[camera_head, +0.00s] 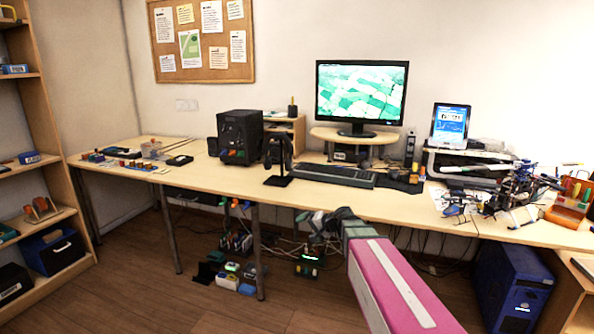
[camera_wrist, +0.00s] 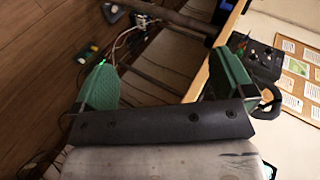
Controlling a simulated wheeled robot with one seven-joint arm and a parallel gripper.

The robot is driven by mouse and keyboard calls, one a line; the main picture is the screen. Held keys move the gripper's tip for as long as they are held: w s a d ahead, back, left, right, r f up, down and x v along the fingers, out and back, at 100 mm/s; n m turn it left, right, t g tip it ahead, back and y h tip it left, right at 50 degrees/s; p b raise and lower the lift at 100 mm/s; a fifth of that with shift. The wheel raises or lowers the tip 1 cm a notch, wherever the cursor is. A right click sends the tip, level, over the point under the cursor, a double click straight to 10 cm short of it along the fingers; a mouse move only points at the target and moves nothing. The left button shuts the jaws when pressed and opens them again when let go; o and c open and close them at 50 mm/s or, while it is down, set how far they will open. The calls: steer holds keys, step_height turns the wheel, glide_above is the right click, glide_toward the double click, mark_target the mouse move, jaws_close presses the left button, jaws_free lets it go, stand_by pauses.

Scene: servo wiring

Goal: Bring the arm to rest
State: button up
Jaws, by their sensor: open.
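My gripper (camera_head: 318,219) shows in the head view near the front edge of the desk, at the end of my pink and white arm, which comes in from the lower right. In the wrist view its two green fingers stand wide apart, and my gripper (camera_wrist: 166,82) is open with nothing between them. Past the fingers, the wrist view shows the wooden floor, loose cables and the desk edge. Whether the gripper touches the desk edge cannot be told.
The long desk (camera_head: 330,195) carries a monitor (camera_head: 361,92), a keyboard (camera_head: 333,174), a black box (camera_head: 240,136) and a cluttered robot rig (camera_head: 520,185) at right. Cables and a power box (camera_head: 307,266) lie beneath. A blue computer case (camera_head: 512,285) stands at lower right. Floor in front is clear.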

steer(key=s+d+f+n+g+h, duration=0.1)
steer(key=s+d+f+g+h, duration=0.2)
steer(key=s, duration=0.7)
steer(key=s+d+f+n+g+h, duration=0.2)
steer(key=s+d+f+h, duration=0.4)
steer(key=s+d+f, duration=0.4)
steer(key=shift+d+n+g+h, duration=0.3)
steer(key=shift+d+g+h, duration=0.1)
steer(key=shift+d+g, duration=0.3)
